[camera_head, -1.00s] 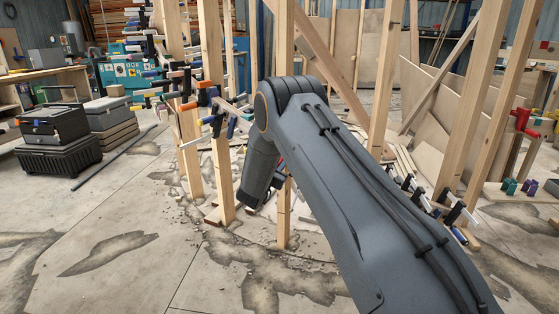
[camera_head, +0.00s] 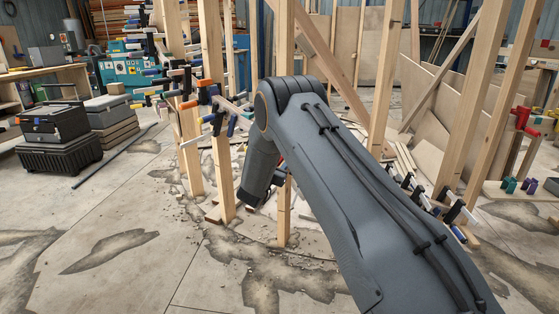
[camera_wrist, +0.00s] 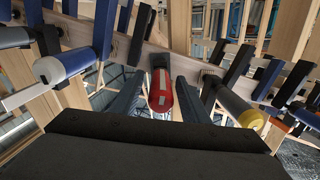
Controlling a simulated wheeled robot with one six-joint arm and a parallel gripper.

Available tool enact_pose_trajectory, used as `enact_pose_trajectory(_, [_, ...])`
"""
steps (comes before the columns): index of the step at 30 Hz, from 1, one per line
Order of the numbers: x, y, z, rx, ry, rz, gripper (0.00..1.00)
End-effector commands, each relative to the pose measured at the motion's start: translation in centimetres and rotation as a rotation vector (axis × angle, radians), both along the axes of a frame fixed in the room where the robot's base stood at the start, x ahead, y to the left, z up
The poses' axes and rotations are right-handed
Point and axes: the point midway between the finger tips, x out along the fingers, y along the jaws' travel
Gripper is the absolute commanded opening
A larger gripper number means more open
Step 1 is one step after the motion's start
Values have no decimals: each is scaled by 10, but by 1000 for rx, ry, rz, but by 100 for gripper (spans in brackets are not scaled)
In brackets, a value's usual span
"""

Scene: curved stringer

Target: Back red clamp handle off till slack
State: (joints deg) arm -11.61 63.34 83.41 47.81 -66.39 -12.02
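The red clamp handle (camera_wrist: 160,92) shows in the middle of the wrist view, its rounded end facing the camera, with a pale label on its side. It joins a dark clamp part behind it. My gripper (camera_wrist: 160,84) has one dark finger on each side of the handle. Gaps show between the handle and both fingers, so it appears open around the handle and not touching it. In the head view my own arm hides the gripper and most of the clamp.
A blue-handled clamp (camera_wrist: 66,64) is close on the left and a yellow-ended clamp (camera_wrist: 236,108) close on the right. Several more clamps line the curved wooden stringer (camera_wrist: 135,52). In the head view, upright timber posts (camera_head: 216,110) stand around the arm. Floor at the front left is clear.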

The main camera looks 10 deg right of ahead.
Motion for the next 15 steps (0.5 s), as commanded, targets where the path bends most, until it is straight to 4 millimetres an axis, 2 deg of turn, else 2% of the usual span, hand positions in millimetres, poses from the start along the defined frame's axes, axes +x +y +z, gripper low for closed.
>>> enact_pose_trajectory(9, [-2,2,1,-1,-1,1,41])
enact_pose_trajectory(15, [-23,16,2,0,-1,3,41])
